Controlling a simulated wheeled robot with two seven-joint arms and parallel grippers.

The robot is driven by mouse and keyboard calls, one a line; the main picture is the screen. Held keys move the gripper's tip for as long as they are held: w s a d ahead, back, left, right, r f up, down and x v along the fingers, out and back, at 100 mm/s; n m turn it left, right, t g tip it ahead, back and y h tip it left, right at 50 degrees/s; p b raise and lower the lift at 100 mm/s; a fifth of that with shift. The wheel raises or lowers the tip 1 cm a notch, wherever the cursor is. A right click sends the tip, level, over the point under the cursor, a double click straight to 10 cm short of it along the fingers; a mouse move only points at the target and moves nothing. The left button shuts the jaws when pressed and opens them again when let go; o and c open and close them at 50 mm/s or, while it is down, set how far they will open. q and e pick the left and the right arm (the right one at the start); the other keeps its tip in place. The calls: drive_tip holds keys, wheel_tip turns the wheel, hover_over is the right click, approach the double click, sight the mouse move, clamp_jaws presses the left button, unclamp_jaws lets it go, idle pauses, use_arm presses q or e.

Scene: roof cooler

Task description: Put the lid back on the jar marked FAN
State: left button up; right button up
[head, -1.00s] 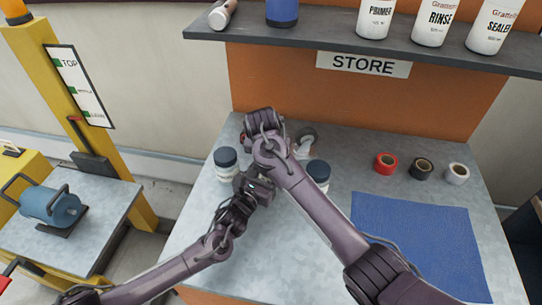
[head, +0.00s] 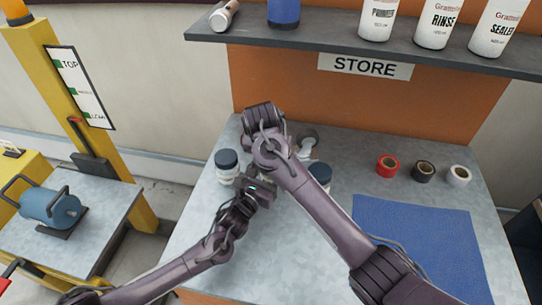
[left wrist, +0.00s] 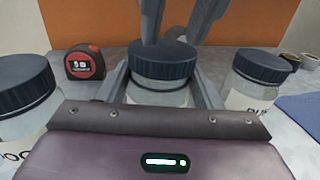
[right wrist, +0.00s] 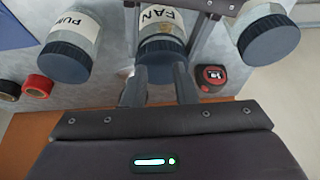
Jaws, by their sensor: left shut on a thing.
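The FAN jar (right wrist: 157,18) stands in the middle of the bench with its dark ribbed lid (left wrist: 163,62) on top. Whether the lid is fully tight I cannot tell. My left gripper (left wrist: 162,90) is shut on the jar's glass body, one finger on each side below the lid. My right gripper (right wrist: 161,75) is at the lid from above, its two fingers apart; they overlap the lid's edge and contact is unclear. In the head view my arms hide the jar and lid.
A lidded jar marked PUMP (right wrist: 80,28) stands on one side and another lidded jar (head: 227,168) on the other, both close by. A red and black tape measure (left wrist: 85,62) lies behind. Tape rolls (head: 423,171) and a blue mat (head: 420,240) are at the right.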

drive_tip(key=shift+c, duration=0.8)
drive_tip(key=shift+w+f, duration=0.1)
drive_tip(key=shift+f, duration=0.15)
use_arm(q)
drive_tip(key=shift+s, duration=0.1)
use_arm(e)
drive_tip(key=shift+w+d+f, duration=0.1)
drive_tip(key=shift+f, duration=0.2)
use_arm(q)
drive_tip(key=shift+f, duration=0.1)
drive_tip(key=o, duration=1.4)
use_arm(e)
drive_tip(key=v, duration=0.4)
use_arm(q)
drive_tip(key=shift+o, duration=0.2)
